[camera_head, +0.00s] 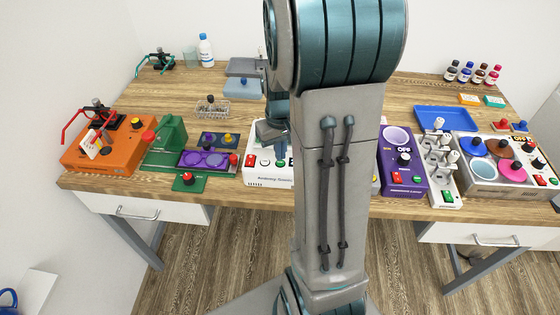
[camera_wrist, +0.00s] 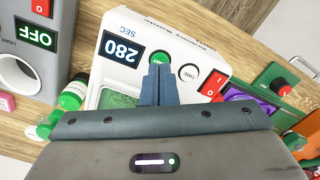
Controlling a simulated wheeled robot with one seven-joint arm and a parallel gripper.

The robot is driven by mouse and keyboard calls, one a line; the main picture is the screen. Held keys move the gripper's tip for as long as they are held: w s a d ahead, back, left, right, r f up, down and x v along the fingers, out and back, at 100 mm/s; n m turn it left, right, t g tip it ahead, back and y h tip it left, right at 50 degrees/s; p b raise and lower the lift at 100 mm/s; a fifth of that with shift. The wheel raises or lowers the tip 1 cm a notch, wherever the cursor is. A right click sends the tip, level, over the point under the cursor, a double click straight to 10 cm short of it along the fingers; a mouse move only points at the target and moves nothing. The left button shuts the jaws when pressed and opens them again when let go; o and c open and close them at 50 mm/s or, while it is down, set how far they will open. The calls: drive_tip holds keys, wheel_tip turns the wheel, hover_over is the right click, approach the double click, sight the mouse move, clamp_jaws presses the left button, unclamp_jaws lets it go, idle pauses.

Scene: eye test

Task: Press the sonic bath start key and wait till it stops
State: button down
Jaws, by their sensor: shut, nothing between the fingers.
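The sonic bath is a white box (camera_head: 268,180) at the table's front, partly hidden behind my arm in the head view. It also shows in the wrist view (camera_wrist: 222,62). There its lit display (camera_wrist: 122,50) appears to read 280, beside the word SEC. A green round key (camera_wrist: 160,56), a white round key (camera_wrist: 189,72) and a red rocker switch (camera_wrist: 212,83) sit on the panel. My gripper (camera_wrist: 159,66) is shut and empty, its fingertips over the green key and partly covering it. Whether they touch it I cannot tell.
A purple device (camera_head: 402,175) stands right of my arm. A green-and-purple device (camera_head: 210,160) and an orange one (camera_head: 100,150) stand to the left. A green-capped bottle (camera_wrist: 73,94) is close by in the wrist view. A blue tray (camera_head: 445,118) lies at the right.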

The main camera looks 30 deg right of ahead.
drive_tip(key=shift+f+b, duration=0.75)
drive_tip(key=shift+f, duration=0.1)
idle(0.7)
wheel_tip(320, 180, up, 8)
drive_tip(key=p, duration=0.6)
idle(0.5)
idle(0.3)
drive_tip(key=s+a+r+t+b, duration=0.2)
drive_tip(key=s+a+r, duration=0.6)
drive_tip(key=s+a, duration=0.4)
drive_tip(key=shift+s+n+t+b, duration=0.35)
drive_tip(key=shift+n+t, duration=0.05)
drive_tip(key=shift+t, duration=0.5)
drive_tip(key=shift+r, duration=0.1)
idle(2.6)
